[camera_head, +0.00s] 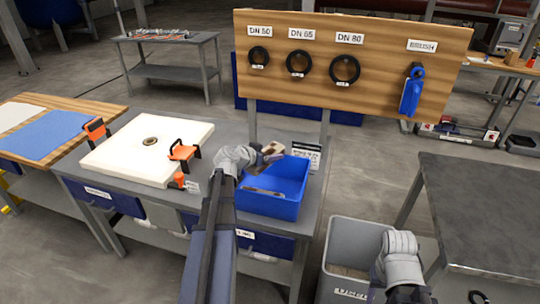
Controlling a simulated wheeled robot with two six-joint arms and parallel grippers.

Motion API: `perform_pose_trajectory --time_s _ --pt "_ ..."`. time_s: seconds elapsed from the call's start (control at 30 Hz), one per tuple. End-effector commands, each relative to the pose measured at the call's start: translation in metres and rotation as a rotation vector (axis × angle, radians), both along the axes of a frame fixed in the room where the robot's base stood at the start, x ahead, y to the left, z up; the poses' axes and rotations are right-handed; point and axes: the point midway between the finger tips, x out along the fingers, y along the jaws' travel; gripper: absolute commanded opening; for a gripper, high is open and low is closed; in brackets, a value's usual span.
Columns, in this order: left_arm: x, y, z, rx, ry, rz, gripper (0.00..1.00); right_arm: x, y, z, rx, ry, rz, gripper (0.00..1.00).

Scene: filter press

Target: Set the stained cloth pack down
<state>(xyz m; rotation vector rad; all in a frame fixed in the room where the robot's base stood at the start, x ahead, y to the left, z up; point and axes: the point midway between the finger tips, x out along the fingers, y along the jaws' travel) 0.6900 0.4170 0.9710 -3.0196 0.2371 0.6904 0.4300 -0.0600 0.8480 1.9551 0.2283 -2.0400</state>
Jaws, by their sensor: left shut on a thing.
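My left gripper (260,156) is shut on a small beige and brown thing, which looks like the stained cloth pack (273,149). It holds the pack above the back left part of a blue bin (288,207) on the grey bench. The gripper's fingers are small and partly hidden by my wrist. A grey open bin (340,234) with a label that seems to read "USED" stands on the floor to the right. My right arm shows at the lower right, in front of that bin's right side; its gripper is not visible.
A white plate (125,160) with a central hole and orange clamps (183,153) lies on the bench, left of my arm. A small sign (306,153) stands behind the blue bin. A wooden board (345,100) with black rings rises behind. A dark table (490,205) is clear at right.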

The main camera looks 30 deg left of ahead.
Motion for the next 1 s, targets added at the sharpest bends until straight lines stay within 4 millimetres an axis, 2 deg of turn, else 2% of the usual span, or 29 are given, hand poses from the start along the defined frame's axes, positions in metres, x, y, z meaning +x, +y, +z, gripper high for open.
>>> perform_pose_trajectory --time_s 0.5,0.53,0.73,1.0 --pt "0.0 0.0 -0.012 0.0 0.0 0.0 0.17 0.0 0.0 -0.012 0.0 0.0 0.0 0.5" --pt "0.0 0.0 -0.012 0.0 0.0 0.0 0.79 0.0 0.0 -0.012 0.0 0.0 0.0 0.5" --pt "0.0 0.0 -0.012 0.0 0.0 0.0 1.0 0.0 0.0 -0.012 0.0 0.0 0.0 0.5" --pt "0.0 0.0 -0.009 0.0 0.0 0.0 1.0 0.0 0.0 -0.009 0.0 0.0 0.0 0.5"
